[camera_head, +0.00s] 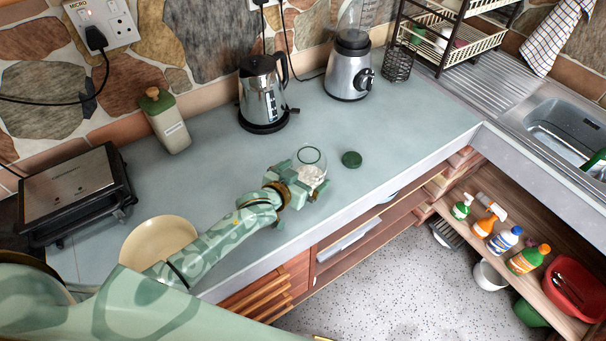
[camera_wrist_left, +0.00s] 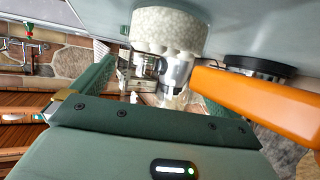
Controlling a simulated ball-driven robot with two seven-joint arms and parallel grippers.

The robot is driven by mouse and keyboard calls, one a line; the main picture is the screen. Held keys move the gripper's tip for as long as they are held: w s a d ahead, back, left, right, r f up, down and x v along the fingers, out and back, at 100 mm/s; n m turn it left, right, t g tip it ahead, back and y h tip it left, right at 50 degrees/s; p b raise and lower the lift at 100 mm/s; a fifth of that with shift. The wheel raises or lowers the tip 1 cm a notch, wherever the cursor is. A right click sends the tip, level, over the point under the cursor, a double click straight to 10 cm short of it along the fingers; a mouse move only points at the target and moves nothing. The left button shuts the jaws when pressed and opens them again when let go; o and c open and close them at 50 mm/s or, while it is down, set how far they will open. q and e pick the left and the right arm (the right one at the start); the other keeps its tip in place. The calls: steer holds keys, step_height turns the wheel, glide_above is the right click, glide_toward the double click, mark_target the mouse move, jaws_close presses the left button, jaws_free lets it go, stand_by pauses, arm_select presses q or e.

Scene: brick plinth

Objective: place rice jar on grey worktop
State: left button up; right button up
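The rice jar (camera_head: 310,176) is clear glass with white rice low inside, above the grey worktop (camera_head: 225,155). In the left wrist view, which is upside down, its pale speckled lower part (camera_wrist_left: 168,30) shows near the top. I cannot tell whether its base touches the worktop. My left gripper (camera_head: 304,182) reaches in from the lower left, with its green fingers close about the jar. In the left wrist view, a gap shows between the left-hand finger and the jar, so the gripper looks open. My right gripper is out of view.
A green lid (camera_head: 351,159) lies right of the jar. A kettle (camera_head: 263,95) and blender (camera_head: 350,70) stand behind. An orange bar (camera_wrist_left: 262,100) crosses the left wrist view.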

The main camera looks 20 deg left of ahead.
arm_select(q)
steer(key=shift+r, duration=0.1)
steer(key=shift+s+r, duration=0.15)
steer(key=shift+s, duration=0.05)
steer(key=p+v, duration=0.2)
steer(key=v, duration=0.9)
steer(key=shift+s+a, duration=0.2)
steer(key=shift+s, duration=0.05)
